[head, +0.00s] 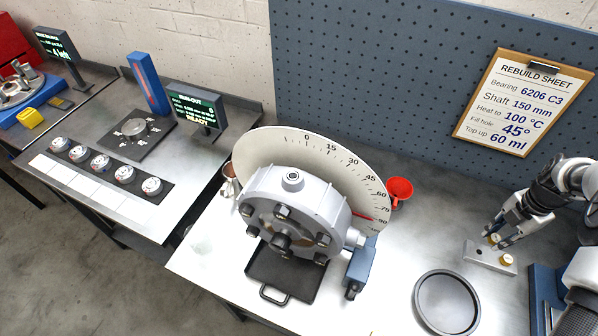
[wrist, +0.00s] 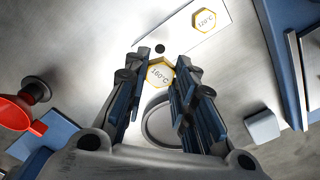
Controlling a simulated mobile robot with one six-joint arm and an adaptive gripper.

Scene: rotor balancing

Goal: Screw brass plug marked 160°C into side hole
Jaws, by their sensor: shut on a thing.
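My gripper (head: 491,238) is at the right of the bench, over a small grey block (head: 478,256). Its fingers (wrist: 160,88) are shut on the brass hex plug marked 160°C (wrist: 160,74), whose face points at the wrist camera. A dark hole in the block shows just beside this plug; I cannot tell whether the plug is clear of the block. A second plug, marked 120°C (wrist: 205,20), sits on the block and also shows in the head view (head: 507,260). The grey round housing (head: 290,215) stands mid-bench with a side fitting (head: 355,238); no open side hole is clearly visible.
A dial plate (head: 262,146) stands behind the housing, with a blue device (head: 360,262) at its right. A red funnel (head: 399,190) is behind, and a round dish (head: 447,303) in front. A blue stand (head: 545,300) is at the right edge. Bare bench lies between housing and block.

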